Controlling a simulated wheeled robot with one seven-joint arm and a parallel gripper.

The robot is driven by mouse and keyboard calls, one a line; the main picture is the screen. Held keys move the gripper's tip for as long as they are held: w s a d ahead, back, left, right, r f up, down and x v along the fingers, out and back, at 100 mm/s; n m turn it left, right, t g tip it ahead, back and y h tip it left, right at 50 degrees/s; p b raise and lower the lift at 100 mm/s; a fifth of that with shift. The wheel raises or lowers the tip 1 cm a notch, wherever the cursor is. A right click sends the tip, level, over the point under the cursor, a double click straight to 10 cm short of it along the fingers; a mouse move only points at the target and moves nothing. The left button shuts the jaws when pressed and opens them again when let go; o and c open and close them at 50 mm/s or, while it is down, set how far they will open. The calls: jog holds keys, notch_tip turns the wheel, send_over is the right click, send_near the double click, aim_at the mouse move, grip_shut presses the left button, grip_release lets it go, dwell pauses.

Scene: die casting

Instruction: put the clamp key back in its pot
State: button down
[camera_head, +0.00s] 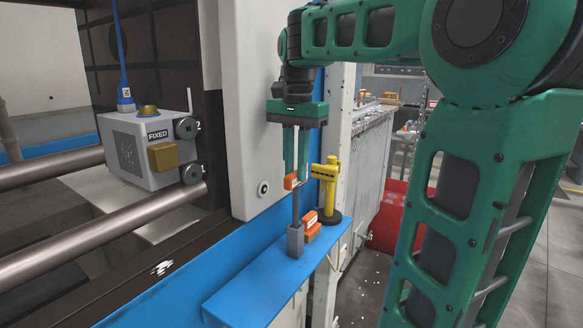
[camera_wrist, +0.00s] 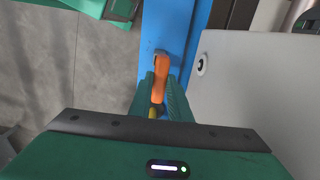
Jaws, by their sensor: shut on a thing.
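The clamp key has an orange handle (camera_head: 290,182) and a grey shaft (camera_head: 295,206) that hangs down, about upright. My gripper (camera_head: 297,178) is shut on the orange handle, which also shows between the green fingers in the wrist view (camera_wrist: 160,78). The pot (camera_head: 295,241) is a small grey square tube on the blue ledge (camera_head: 255,292), directly below the key. The shaft's lower end meets the pot's mouth in the head view; I cannot tell how far it is inside. In the wrist view the handle and fingers hide most of the shaft.
A yellow tool on a dark round base (camera_head: 328,183) stands just right of the key. A white panel (camera_head: 250,110) rises close on the left. A grey block marked FIXED (camera_head: 150,150) sits by the bars at far left.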

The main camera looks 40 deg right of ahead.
jog(key=shift+f, duration=0.2)
dwell(0.4)
jog(key=c, duration=1.6)
grip_release()
jog(key=shift+o, duration=0.2)
notch_tip(320, 180, up, 11)
jog(key=shift+f, duration=0.15)
